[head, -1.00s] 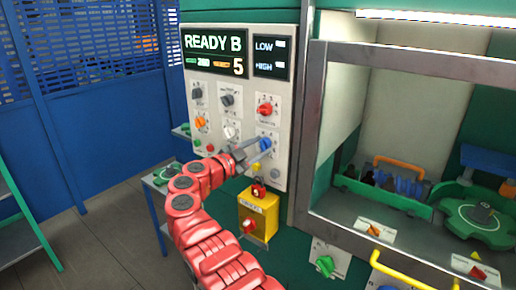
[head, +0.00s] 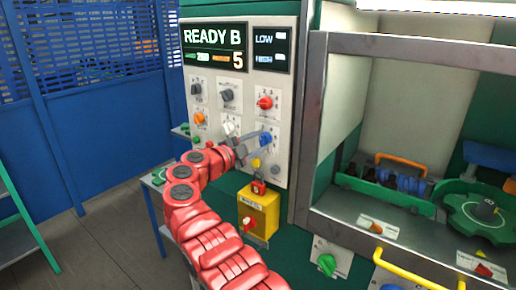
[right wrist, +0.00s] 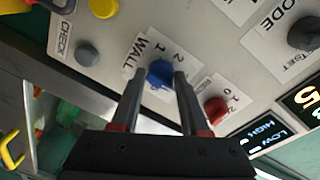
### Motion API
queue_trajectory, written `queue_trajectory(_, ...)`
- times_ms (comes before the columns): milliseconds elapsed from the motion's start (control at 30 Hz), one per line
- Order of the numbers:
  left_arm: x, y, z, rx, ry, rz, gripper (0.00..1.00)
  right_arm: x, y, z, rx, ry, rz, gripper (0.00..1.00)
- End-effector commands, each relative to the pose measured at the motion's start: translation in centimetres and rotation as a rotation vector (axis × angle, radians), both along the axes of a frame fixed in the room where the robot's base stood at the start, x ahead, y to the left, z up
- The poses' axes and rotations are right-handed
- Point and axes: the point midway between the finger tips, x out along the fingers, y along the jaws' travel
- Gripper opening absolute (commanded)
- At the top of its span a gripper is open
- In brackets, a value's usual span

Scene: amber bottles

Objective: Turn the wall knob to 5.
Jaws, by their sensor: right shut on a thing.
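The wall knob (right wrist: 160,73) is blue and sits on the grey control panel beside a label reading WALL, seen in the right wrist view. It also shows in the head view (head: 266,138), low on the right of the panel. My right gripper (right wrist: 160,79) has one finger on each side of this knob and is shut on it. In the head view the right gripper (head: 257,142) reaches the panel from the lower left. The knob's pointer and part of its scale are hidden. The display (head: 214,48) reads READY B and 5. My left gripper is out of view.
A red knob (head: 265,103) sits just above the blue one, and a white knob (head: 229,129) to its left. A yellow box (head: 258,212) with a red knob is below. A metal-framed bay (head: 315,120) stands to the right.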

Motion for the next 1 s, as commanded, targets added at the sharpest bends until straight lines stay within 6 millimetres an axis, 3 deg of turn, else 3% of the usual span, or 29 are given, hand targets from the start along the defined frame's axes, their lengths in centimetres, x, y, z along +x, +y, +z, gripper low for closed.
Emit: queue_trajectory(1000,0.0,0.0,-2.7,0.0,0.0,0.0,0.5,-0.1,-0.2,0.5,0.779,-0.57,0.001,0.0)
